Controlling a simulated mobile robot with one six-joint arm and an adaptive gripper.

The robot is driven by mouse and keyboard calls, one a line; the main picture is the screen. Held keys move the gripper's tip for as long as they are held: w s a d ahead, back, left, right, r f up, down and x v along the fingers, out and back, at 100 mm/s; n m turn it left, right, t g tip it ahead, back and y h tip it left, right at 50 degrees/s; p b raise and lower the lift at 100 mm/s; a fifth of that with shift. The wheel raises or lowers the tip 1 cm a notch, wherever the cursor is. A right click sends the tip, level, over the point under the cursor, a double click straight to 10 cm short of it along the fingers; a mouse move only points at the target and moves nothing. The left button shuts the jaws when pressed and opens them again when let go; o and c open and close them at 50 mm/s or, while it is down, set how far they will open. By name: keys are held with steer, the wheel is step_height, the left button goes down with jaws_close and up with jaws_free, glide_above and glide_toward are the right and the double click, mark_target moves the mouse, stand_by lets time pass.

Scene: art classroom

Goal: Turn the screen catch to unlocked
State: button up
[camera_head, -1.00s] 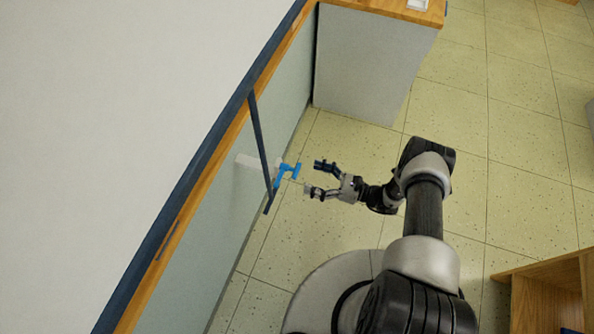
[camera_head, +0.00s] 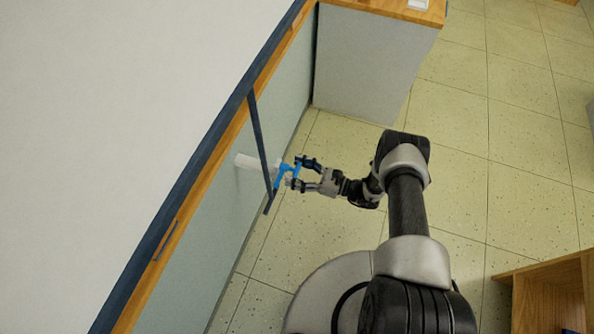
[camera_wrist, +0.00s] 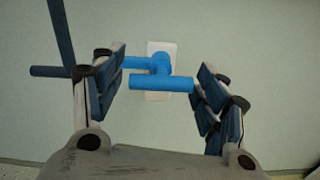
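The catch is a bright blue handle (camera_head: 284,174) on a pale grey-green panel (camera_head: 212,205), left of my gripper in the head view. In the wrist view the blue handle (camera_wrist: 163,83) shows a crossbar lying level, with a second short blue arm behind it to the left. A white plate (camera_wrist: 163,48) is behind it. My gripper (camera_head: 298,173) is at the handle, its fingers apart. In the wrist view my gripper (camera_wrist: 160,68) has one finger near each end of the crossbar. Whether either finger touches it, I cannot tell.
A dark slanted bar (camera_head: 259,145) stands out from the panel close to the handle. A grey cabinet (camera_head: 365,65) with a wooden top is at the back. A wooden shelf unit (camera_head: 545,290) is at the lower right. Tiled floor (camera_head: 500,150) is open on the right.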

steer(key=c, duration=1)
steer(key=shift+s, duration=0.1)
steer(key=shift+c, duration=0.2)
